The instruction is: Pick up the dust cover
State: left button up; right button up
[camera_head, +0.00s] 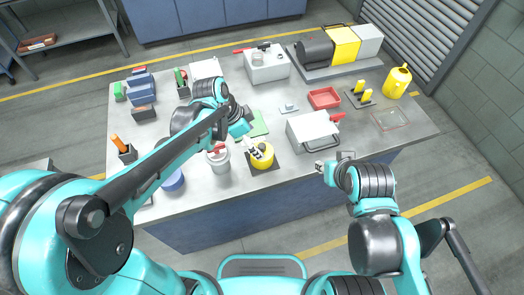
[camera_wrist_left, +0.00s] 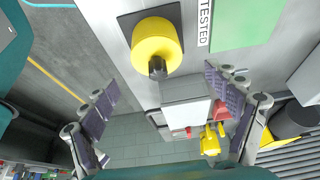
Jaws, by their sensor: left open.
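A yellow round piece (camera_head: 264,162), likely the dust cover, stands on a dark square mat at the table's front edge. In the left wrist view it (camera_wrist_left: 154,38) shows as a yellow cylinder with a dark grey stub on its lower side. My left gripper (camera_head: 255,150) is at the yellow piece in the head view and partly hides it. In the left wrist view, the fingers of my left gripper (camera_wrist_left: 163,100) are wide apart with nothing between them. My right gripper (camera_head: 332,166) is off the table's front edge, small and partly hidden by its own wrist.
A grey box (camera_head: 312,131) with a handle stands right of the yellow piece, and a grey canister (camera_head: 219,165) stands left of it. A green mat (camera_wrist_left: 248,28) lies beside a TESTED label. A red tray (camera_head: 324,98) and yellow can (camera_head: 397,82) are farther right.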

pick_arm(q)
jog(key=b+x, duration=0.1)
jog(key=x, duration=0.1)
jog(key=b+x, duration=0.1)
jog(key=x, duration=0.2)
jog(key=b+x, duration=0.1)
jog(key=x, duration=0.1)
jog(key=shift+s+f, duration=0.2)
jog(key=shift+f, duration=0.15)
jog(key=shift+r, duration=0.1)
jog(key=shift+c, duration=0.6)
jog(key=c, duration=1.2)
